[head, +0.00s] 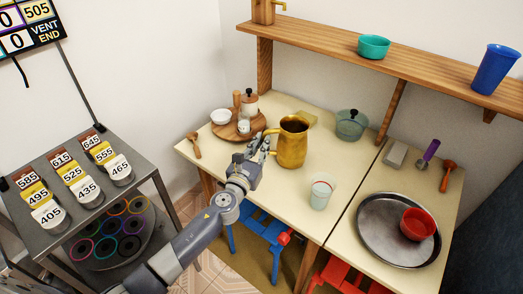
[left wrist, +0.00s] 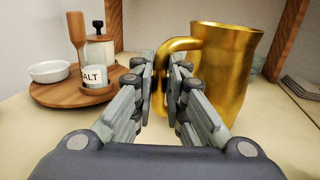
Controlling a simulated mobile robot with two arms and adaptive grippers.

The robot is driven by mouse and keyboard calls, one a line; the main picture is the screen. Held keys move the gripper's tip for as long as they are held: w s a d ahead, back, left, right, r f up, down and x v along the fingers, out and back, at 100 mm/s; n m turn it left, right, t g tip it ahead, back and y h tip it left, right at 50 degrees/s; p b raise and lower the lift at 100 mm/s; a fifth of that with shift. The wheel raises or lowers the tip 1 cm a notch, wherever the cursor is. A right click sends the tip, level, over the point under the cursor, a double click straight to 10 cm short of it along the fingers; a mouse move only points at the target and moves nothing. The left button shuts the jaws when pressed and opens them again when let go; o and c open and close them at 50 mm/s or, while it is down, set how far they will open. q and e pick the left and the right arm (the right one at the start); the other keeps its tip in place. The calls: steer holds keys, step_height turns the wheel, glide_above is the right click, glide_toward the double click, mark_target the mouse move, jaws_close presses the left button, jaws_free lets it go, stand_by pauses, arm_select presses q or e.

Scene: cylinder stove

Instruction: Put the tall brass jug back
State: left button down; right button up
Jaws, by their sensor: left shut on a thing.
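The tall brass jug (head: 292,143) stands upright on the cream counter, left of its middle. In the left wrist view the jug (left wrist: 225,70) is at the right, its handle to the left. My left gripper (head: 262,146) is shut on the jug's handle. In the left wrist view its fingers (left wrist: 163,85) close on either side of the handle. The jug's base looks to be on or very near the counter; I cannot tell which. My right gripper is not in view.
A round wooden tray (head: 226,131) with a salt jar, canister and white bowl is just left of the jug. A glass cup (head: 321,192) stands in front right, a green lidded pot (head: 351,126) behind right. A wooden shelf (head: 330,46) runs above.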

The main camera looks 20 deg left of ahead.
arm_select(q)
steer(key=shift+r, duration=0.1)
steer(key=shift+f, duration=0.2)
steer(key=c, duration=1.6)
jaws_free()
